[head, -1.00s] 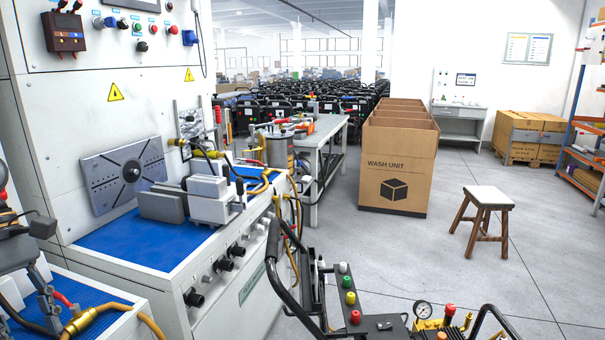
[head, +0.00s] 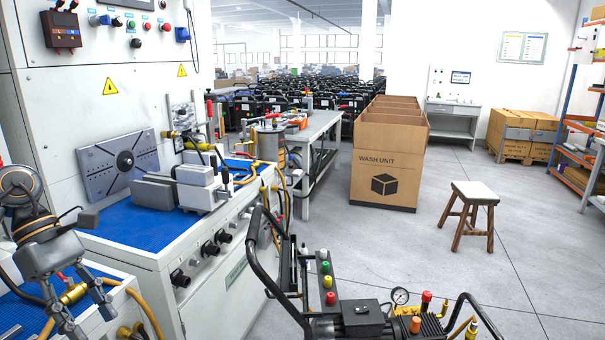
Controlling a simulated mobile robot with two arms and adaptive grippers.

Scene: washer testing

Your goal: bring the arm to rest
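My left arm comes in at the left edge, with my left gripper (head: 87,318) hanging fingers-down in front of the lower blue-topped bench (head: 18,312). Its two grey fingers are spread apart, with nothing visibly clamped between the tips. A brass fitting (head: 73,293) on a yellow hose shows behind and between the fingers; whether they touch it I cannot tell. My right arm and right gripper are not in view.
The white test bench (head: 215,290) with a blue mat (head: 125,222) and clamp blocks stands close on the left. A black-framed wash unit (head: 365,318) is at the front centre. A carton (head: 385,185) and a stool (head: 474,195) stand beyond.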

